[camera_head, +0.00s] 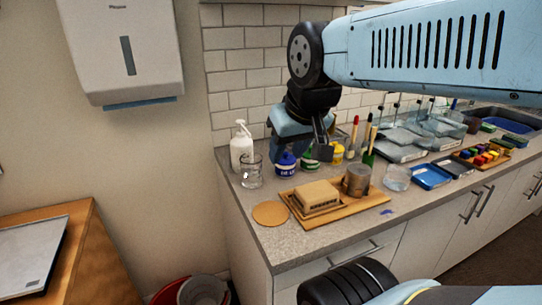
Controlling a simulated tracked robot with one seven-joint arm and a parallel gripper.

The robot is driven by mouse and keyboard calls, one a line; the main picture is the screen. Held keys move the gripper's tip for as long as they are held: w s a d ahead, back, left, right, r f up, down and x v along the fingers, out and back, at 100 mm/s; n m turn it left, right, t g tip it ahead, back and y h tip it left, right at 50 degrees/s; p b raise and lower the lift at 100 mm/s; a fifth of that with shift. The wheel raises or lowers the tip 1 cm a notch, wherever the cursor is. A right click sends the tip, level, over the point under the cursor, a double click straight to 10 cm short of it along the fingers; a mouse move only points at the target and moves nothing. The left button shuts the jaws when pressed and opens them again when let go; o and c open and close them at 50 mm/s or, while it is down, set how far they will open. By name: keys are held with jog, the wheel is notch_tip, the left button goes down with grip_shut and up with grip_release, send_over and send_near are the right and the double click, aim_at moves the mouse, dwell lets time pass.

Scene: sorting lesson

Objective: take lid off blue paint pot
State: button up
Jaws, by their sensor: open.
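The blue paint pot (285,164) stands on the counter toward the back, with a pale label on its front. A green pot (309,160) and a yellow pot (338,154) stand to its right. My gripper (322,152) hangs from the light blue arm and points down, close by the green pot and to the right of the blue pot. It is open and appears empty. The top of the blue pot is small and dark in this view, so I cannot make out its lid clearly.
A white pump bottle (241,150) and a clear glass (251,172) stand left of the blue pot. In front are a wooden board (368,204) with a tan block (317,195) and a metal can (357,180). Brushes (369,146) stand to the right.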

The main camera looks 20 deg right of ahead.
jog(key=shift+d, duration=0.1)
jog(key=o, duration=0.3)
jog(key=shift+w+d+r, duration=0.1)
jog(key=shift+w, duration=0.2)
jog(key=o, duration=0.8)
jog(key=shift+m+g, duration=0.7)
jog(key=w+d, duration=0.1)
jog(key=w, duration=0.3)
jog(key=w+d, duration=0.2)
jog(key=w, duration=0.2)
jog(key=w+d, duration=0.2)
jog(key=w, duration=0.2)
jog(key=shift+d, duration=0.2)
jog(key=m+g, duration=0.1)
send_near(286, 153)
jog(key=shift+h, duration=0.3)
jog(key=x, duration=0.9)
jog(key=shift+w+a+f, duration=0.1)
jog(key=shift+a+f, duration=0.2)
jog(key=shift+f, duration=0.05)
